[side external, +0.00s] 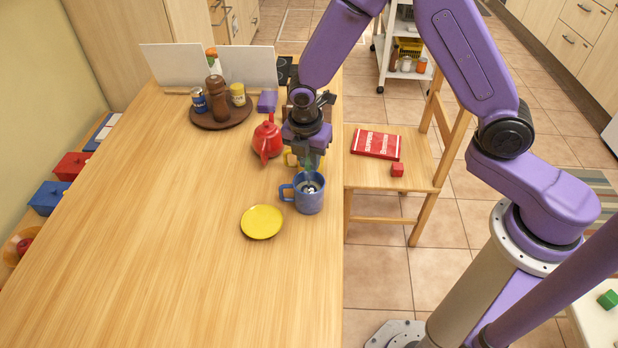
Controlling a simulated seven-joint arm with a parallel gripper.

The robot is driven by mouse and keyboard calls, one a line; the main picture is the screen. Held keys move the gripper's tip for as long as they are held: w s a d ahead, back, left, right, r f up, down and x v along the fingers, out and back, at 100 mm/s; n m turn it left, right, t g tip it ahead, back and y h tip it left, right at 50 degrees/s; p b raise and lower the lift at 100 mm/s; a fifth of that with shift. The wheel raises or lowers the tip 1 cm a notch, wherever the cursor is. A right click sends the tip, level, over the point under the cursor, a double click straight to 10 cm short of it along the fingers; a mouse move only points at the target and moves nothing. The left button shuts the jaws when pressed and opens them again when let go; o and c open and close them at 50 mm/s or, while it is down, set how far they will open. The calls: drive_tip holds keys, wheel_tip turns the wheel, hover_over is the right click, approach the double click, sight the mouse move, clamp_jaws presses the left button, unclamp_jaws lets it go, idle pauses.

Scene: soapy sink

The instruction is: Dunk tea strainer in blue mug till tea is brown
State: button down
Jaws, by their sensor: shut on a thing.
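The blue mug (309,199) stands upright near the right edge of the wooden table (180,230), its handle to the left. My gripper (308,160) points down just above the mug and is shut on the tea strainer (310,188). The strainer shows as a small metallic shape at the mug's mouth; how deep it sits is hard to tell. The colour of the liquid in the mug cannot be made out. A yellow thing partly hidden behind my gripper shows just beyond the mug.
A yellow saucer (262,222) lies in front and left of the mug. A red teapot (267,139) stands behind it to the left. A round brown tray (221,120) with jars is farther back. A chair (415,165) stands right of the table. The table's front left is clear.

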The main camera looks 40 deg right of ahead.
drive_tip(key=shift+r, duration=0.35)
drive_tip(key=shift+f, duration=0.1)
drive_tip(key=shift+f, duration=0.7)
drive_tip(key=shift+r, duration=0.1)
drive_tip(key=shift+r, duration=0.7)
